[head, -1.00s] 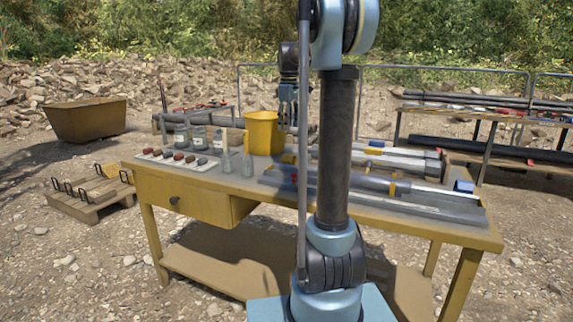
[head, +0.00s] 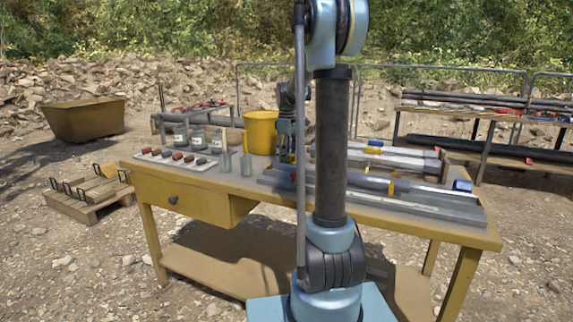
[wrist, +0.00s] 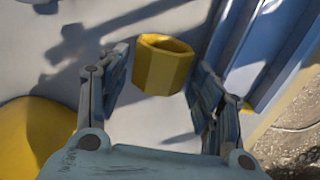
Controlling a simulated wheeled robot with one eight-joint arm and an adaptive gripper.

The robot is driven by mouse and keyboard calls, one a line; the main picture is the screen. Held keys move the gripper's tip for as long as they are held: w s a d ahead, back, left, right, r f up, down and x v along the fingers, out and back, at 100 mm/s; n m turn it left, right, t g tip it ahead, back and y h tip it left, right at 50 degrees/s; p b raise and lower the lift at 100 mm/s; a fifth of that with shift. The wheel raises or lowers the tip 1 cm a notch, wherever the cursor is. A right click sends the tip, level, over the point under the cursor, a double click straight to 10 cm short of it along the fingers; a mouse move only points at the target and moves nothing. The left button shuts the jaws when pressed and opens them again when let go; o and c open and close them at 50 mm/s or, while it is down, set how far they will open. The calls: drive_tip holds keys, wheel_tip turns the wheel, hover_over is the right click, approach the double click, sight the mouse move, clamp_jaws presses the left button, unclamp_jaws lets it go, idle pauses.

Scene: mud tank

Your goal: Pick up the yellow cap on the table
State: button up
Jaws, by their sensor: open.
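The yellow cap (wrist: 165,70), a short faceted ring with an open top, stands on the pale tabletop in the wrist view. My gripper (wrist: 161,76) is open, with one finger to the left of the cap and one to the right. A small gap shows on both sides, and I cannot tell how far the fingertips are above the table. In the head view my gripper (head: 285,150) is low over the table (head: 225,187), just right of the yellow bucket. I cannot make out the cap there, behind my gripper and arm.
The yellow bucket (head: 261,132) stands close to the left of my gripper. Blue and grey tubes in a long tray (head: 400,203) lie to its right. Jars (head: 198,138) and a sample strip (head: 175,162) occupy the table's left end.

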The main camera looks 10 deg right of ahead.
drive_tip(key=shift+f, duration=1.35)
drive_tip(key=c, duration=0.8)
drive_tip(key=shift+r, duration=0.1)
